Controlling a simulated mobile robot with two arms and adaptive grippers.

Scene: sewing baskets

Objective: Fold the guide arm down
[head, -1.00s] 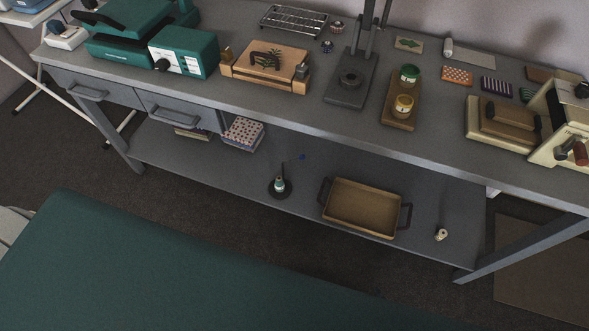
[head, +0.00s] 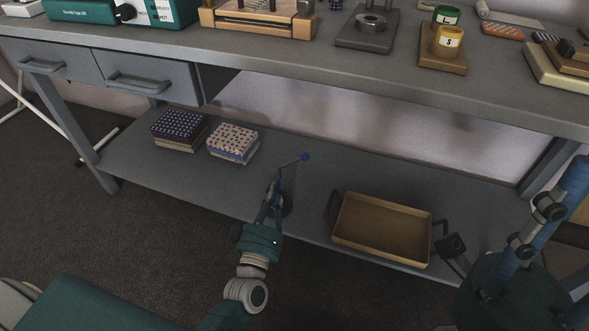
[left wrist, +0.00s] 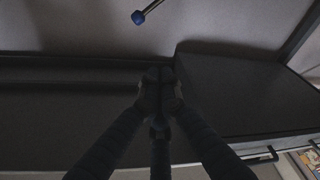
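The guide arm (head: 292,162) is a thin rod with a blue tip on a small stand on the lower shelf. It sticks out up and to the right. In the left wrist view the blue tip (left wrist: 139,17) shows at the top, apart from the fingers. My left gripper (head: 277,185) is in front of the stand and hides most of it. In the left wrist view its fingers (left wrist: 159,78) look shut together with nothing between them.
The lower shelf (head: 130,172) holds boxes with patterned tops (head: 233,140) left of the stand and a tan tray (head: 385,228) with dark handles to the right. A green padded surface (head: 90,305) is at the lower left.

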